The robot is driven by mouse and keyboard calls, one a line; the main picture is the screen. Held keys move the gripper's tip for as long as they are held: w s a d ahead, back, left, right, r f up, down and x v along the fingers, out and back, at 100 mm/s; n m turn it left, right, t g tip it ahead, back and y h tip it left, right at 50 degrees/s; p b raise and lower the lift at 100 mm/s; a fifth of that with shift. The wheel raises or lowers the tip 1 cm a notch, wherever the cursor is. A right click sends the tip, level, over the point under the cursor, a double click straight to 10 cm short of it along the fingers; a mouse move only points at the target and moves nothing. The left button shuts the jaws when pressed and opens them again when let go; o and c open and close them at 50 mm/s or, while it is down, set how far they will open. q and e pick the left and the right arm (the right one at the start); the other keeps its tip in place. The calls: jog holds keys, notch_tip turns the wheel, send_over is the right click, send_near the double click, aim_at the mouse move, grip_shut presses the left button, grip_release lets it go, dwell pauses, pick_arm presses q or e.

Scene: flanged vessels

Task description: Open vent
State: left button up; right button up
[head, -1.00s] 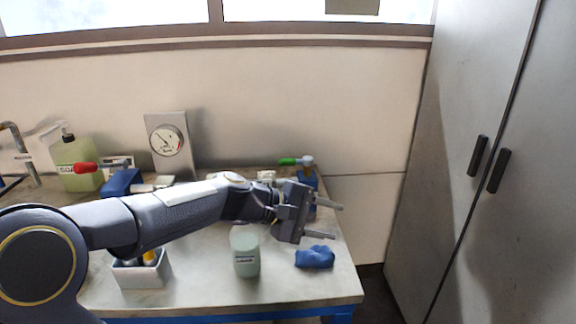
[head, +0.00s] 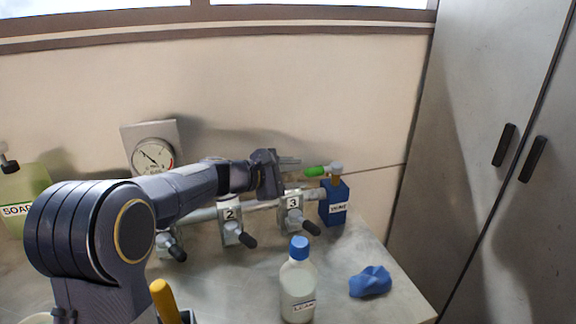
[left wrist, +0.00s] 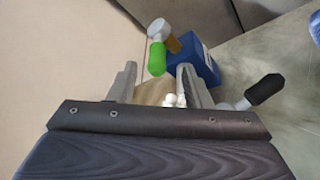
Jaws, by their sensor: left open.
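The vent is a blue block (head: 334,207) with a label at the back right of the bench. On top is a brass stem with a pale cap (head: 336,168) and a green lever handle (head: 314,171) pointing left. My left gripper (head: 298,163) is open and empty, just left of the green handle, its fingers pointing right. In the left wrist view, the green handle (left wrist: 157,58) shows between the open fingertips or just beyond them; I cannot tell whether they touch. The blue block (left wrist: 192,66) is partly hidden behind one finger. My right gripper is not in view.
Valves 2 (head: 231,214) and 3 (head: 292,203), with black handles, sit on a pipe below my left arm. A gauge (head: 153,157) stands at the back; a cabinet (head: 480,130) is at right.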

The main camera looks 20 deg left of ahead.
aim_at(309, 171)
pick_arm(q)
jog(key=shift+w+a, duration=0.15)
jog(key=shift+w, duration=0.2)
jog(key=x, duration=0.7)
jog(key=shift+p, duration=0.35)
jog(key=shift+c, duration=0.4)
grip_shut()
